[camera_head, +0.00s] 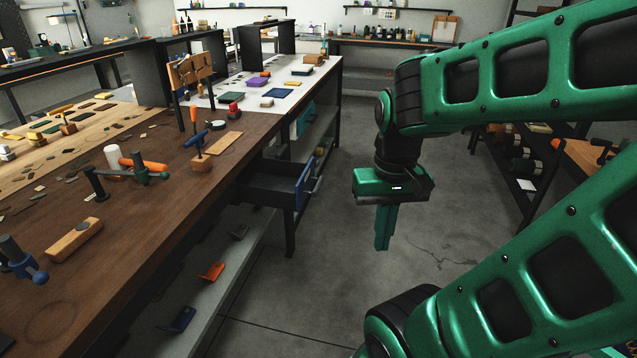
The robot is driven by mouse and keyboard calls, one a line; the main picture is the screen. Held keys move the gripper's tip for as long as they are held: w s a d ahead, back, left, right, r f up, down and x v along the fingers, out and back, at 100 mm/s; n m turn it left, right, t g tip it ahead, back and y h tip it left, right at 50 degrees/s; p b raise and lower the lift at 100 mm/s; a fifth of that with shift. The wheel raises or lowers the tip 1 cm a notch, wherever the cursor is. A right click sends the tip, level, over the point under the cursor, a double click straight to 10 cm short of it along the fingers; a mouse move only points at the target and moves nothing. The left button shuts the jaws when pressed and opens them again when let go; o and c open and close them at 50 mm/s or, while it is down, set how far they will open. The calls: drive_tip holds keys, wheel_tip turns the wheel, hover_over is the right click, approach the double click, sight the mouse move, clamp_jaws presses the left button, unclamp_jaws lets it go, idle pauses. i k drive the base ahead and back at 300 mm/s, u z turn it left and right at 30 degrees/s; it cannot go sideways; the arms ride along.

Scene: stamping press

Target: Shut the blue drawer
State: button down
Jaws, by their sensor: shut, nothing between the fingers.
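The blue drawer (306,184) stands pulled out from under the right edge of the long workbench. Its blue front with a handle faces the aisle, and its dark box (270,184) shows behind the front, reaching back under the bench top. My gripper (382,246) hangs pointing down over the open floor, to the right of the drawer front and apart from it. Its green fingers are shut together with nothing between them.
The brown workbench top (160,235) holds tools and wooden blocks. A lower shelf (240,250) carries orange and dark blue pieces. A teal drawer front (303,120) shows farther back. The concrete floor (330,270) between drawer and gripper is clear. A shelf rack stands at right.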

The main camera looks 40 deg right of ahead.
sight(271, 182)
drive_tip(key=i, duration=0.95)
drive_tip(key=z, duration=0.05)
